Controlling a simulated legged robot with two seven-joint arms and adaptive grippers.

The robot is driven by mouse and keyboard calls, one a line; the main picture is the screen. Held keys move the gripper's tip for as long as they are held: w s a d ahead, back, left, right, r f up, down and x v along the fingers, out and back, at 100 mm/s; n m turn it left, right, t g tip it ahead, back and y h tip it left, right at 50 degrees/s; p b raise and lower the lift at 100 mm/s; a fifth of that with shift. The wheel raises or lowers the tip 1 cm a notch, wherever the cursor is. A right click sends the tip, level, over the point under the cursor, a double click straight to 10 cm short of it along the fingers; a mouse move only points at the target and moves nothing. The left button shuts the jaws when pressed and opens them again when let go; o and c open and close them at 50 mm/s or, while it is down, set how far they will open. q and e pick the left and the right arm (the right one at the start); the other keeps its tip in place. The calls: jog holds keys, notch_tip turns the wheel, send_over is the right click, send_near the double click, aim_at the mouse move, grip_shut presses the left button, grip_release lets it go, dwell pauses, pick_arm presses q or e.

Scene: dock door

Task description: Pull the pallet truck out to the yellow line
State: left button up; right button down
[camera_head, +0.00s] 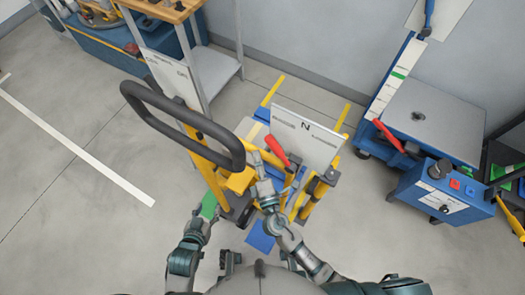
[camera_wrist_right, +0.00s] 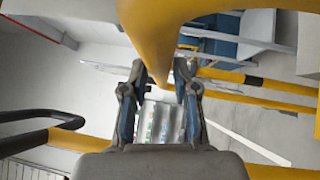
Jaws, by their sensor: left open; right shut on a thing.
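The pallet truck has a black loop handle (camera_head: 190,120) on a yellow frame (camera_head: 206,172), standing in front of my body. The loop also shows at the left of the right wrist view (camera_wrist_right: 40,122). My right gripper (camera_head: 260,172) is at the truck's yellow upper part, near a red lever (camera_head: 276,150). In the right wrist view its fingers (camera_wrist_right: 165,85) are shut at a curved yellow bar (camera_wrist_right: 205,45); the exact contact is hidden. My left gripper (camera_head: 202,213) is open, low beside the truck, by a green piece (camera_head: 209,204).
A wood-topped bench (camera_head: 160,8) with a white panel (camera_head: 172,75) stands behind the truck. A blue machine with a grey plate (camera_head: 430,118) and a control box (camera_head: 445,190) is at the right. A white floor line (camera_head: 80,148) crosses open floor at the left.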

jog(key=shift+s+a+r, duration=0.2)
jog(key=shift+s+a, duration=0.5)
jog(key=shift+s, duration=0.3)
jog(key=shift+w+d, duration=0.1)
jog(key=shift+w, duration=0.05)
jog(key=c, duration=0.9)
grip_release()
jog(key=shift+w+f, duration=0.1)
jog(key=shift+c, duration=0.2)
jog(key=shift+o, duration=0.3)
jog(key=v, duration=1.2)
